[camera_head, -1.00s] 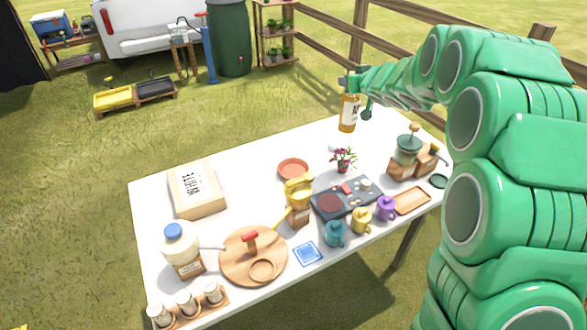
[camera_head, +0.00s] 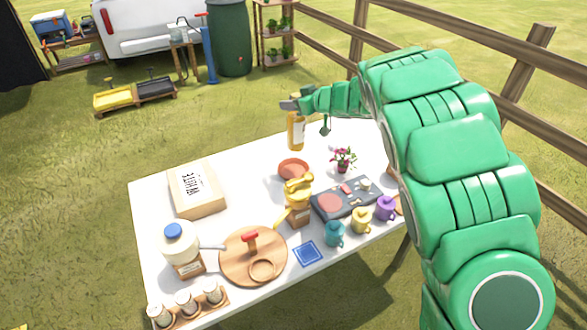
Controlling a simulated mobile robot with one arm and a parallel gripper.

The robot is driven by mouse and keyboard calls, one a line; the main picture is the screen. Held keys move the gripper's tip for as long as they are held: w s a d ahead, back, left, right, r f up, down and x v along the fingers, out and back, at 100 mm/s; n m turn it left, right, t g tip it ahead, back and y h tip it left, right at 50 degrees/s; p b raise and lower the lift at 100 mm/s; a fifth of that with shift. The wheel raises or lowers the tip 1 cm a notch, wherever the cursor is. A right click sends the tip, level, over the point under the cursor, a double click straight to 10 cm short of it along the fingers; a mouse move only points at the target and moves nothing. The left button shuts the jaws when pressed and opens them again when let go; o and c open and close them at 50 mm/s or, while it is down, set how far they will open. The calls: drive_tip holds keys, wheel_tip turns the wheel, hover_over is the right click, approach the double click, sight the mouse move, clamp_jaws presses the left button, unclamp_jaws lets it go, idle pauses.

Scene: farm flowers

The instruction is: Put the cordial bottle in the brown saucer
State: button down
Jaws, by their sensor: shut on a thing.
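The cordial bottle (camera_head: 296,135) is amber with a pale label and hangs upright from my gripper (camera_head: 292,104). My gripper is shut on the bottle's top. The brown saucer (camera_head: 293,168) is a round reddish-brown dish on the white table, toward its back middle. In the picture the bottle's base sits just above the saucer's far rim. The bottle appears to be held above the table, but its exact height over the saucer is hard to tell. My arm comes in from the right.
A yellow-topped jar (camera_head: 299,202) stands just in front of the saucer. A potted flower (camera_head: 343,158) and a dark tray (camera_head: 345,199) are to its right. A cardboard box (camera_head: 196,191) is at the left. Table surface (camera_head: 247,172) between box and saucer is clear.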

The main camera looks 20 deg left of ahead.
sight(292, 132)
drive_tip(key=shift+s+a+f, duration=0.25)
drive_tip(key=shift+a, duration=0.05)
drive_tip(key=shift+s+a+f, duration=0.1)
drive_tip(key=shift+f, duration=5.1)
drive_tip(key=c, duration=0.7)
unclamp_jaws()
drive_tip(key=shift+s+d+r, duration=0.15)
drive_tip(key=shift+d+r, duration=0.2)
drive_tip(key=shift+d, duration=0.1)
drive_tip(key=v, duration=1.1)
